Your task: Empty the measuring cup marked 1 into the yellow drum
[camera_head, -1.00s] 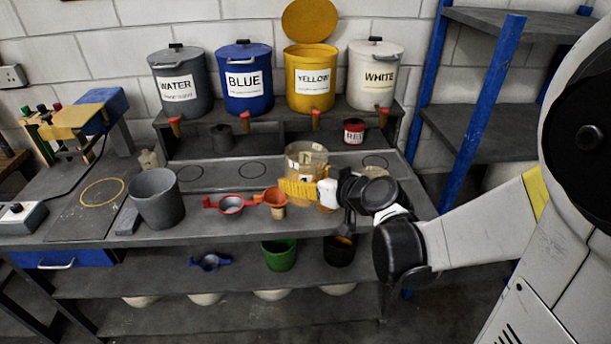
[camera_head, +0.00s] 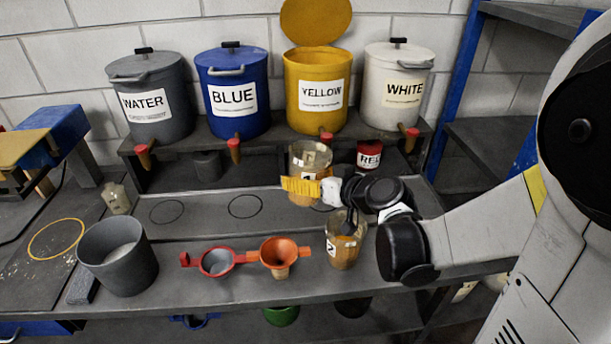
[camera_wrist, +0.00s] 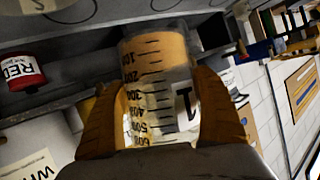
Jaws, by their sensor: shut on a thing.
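The measuring cup marked 1 (camera_head: 311,155) is clear, with a black scale and a tan band inside, seen in the wrist view (camera_wrist: 158,75). My gripper (camera_head: 302,187) has yellow fingers shut around the cup; in the wrist view they clasp it from both sides (camera_wrist: 155,118). The cup is in front of and below the yellow drum (camera_head: 303,118) in the head view. That drum stands on the raised shelf, its round lid (camera_head: 315,22) swung up at the back. Its inside is hidden.
Blue (camera_head: 232,115), water (camera_head: 160,122) and white (camera_head: 396,108) drums stand closed on the shelf. A second cup marked 2 (camera_head: 345,240), an orange funnel (camera_head: 285,248), a red-rimmed strainer (camera_head: 216,268) and a grey bucket (camera_head: 118,265) are on the bench. A red can (camera_head: 370,155) is nearby.

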